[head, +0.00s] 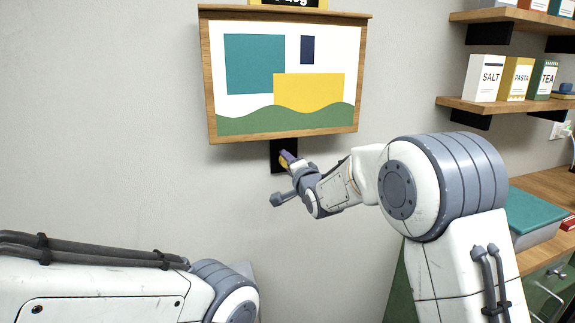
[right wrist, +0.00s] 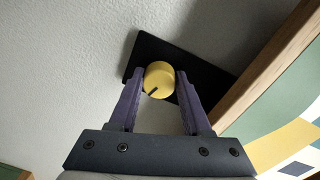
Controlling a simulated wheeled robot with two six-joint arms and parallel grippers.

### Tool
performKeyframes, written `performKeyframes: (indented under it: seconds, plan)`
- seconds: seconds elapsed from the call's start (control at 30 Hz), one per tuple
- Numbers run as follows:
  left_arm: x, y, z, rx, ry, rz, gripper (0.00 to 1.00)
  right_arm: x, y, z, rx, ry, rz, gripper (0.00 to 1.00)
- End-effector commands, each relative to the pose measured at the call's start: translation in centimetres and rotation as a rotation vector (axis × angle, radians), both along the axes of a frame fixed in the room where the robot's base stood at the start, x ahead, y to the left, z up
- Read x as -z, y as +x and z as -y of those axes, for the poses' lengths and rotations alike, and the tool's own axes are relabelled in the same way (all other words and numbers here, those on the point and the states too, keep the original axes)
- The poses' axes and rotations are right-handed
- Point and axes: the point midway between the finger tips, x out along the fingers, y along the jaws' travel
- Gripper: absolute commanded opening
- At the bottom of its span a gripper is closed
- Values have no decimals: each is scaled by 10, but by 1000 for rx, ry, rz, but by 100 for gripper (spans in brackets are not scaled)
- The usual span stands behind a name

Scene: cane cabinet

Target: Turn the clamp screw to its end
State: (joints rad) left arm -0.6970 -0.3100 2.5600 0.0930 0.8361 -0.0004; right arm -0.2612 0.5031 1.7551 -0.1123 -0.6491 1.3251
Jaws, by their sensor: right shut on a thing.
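The clamp screw is a round yellow knob (right wrist: 158,79) with a dark index line on its face, pointing to the lower left in the right wrist view. It sits on a black plate (right wrist: 150,50), which shows in the head view (head: 277,152) under the framed picture. My right gripper (right wrist: 158,84) has its purple fingers on both sides of the knob and is shut on it. In the head view the right gripper (head: 287,160) reaches the plate from the right and hides most of the knob. My left arm shows at the lower left, but its gripper is out of view.
The wood-edged picture board (head: 284,78) hangs just above the plate, and its wooden edge (right wrist: 265,75) is close to the right gripper. Shelves (head: 508,106) with boxes are at the right, above a wooden counter (head: 541,183). The wall left of the board is clear.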

Motion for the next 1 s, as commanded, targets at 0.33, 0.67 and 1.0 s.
performKeyframes:
  seconds: [0.33, 0.67, 1.0]
  plan:
    - [0, 0, 0, 0, 0, 0, 0, 0, 0, 1, 2, 10, -5, 0]
    - [0, 0, 0, 0, 0, 0, 0, 0, 0, 1, 2, 9, -4, 78]
    - [3, 0, 0, 0, 0, 0, 0, -1, -12, 4, 0, 9, -2, 78]
